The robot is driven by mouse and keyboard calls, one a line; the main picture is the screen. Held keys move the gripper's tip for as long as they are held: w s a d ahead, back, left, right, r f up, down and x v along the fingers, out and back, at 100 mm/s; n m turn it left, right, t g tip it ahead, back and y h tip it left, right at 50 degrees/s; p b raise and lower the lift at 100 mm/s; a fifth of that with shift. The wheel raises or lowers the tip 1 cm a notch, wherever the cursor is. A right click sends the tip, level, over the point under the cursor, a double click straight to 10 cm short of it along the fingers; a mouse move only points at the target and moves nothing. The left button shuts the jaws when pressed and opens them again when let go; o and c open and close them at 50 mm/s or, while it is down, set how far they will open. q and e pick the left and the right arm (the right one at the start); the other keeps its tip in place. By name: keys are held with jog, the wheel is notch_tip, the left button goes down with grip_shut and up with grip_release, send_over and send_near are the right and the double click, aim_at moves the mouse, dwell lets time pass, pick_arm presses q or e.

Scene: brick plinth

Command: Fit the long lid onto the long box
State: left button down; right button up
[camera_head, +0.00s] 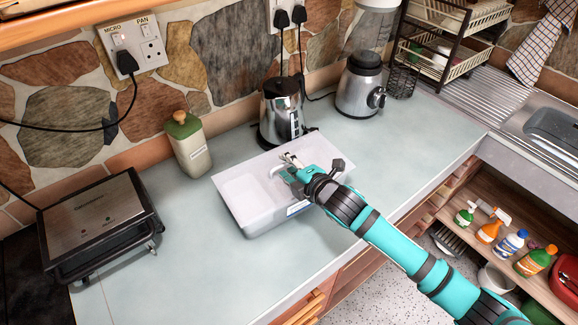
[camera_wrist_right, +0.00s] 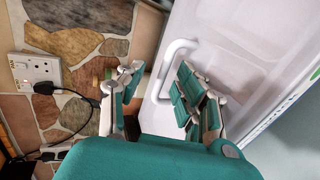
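The long white lid (camera_head: 240,190) lies over the long box (camera_head: 275,228) on the counter, covering its top. I cannot tell whether its rim is fully seated all round. The box's front side shows below the lid, with a small label. A pale loop handle (camera_wrist_right: 178,48) stands on the lid. My right gripper (camera_head: 287,165) is at the handle, above the middle of the lid. In the wrist view its two fingers (camera_wrist_right: 158,92) are spread apart, with the handle between and just beyond them; neither finger visibly presses on it. My left gripper is not in view.
A kettle (camera_head: 281,112) stands close behind the box. A bottle with a green top (camera_head: 188,145) and a black grill (camera_head: 100,222) stand to the left. A blender (camera_head: 361,85) is at the back right. The counter is clear right of the box.

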jog(key=shift+s+f, duration=0.1)
jog(key=shift+s+d, duration=0.15)
jog(key=v, duration=1.1)
jog(key=shift+s+r, duration=0.25)
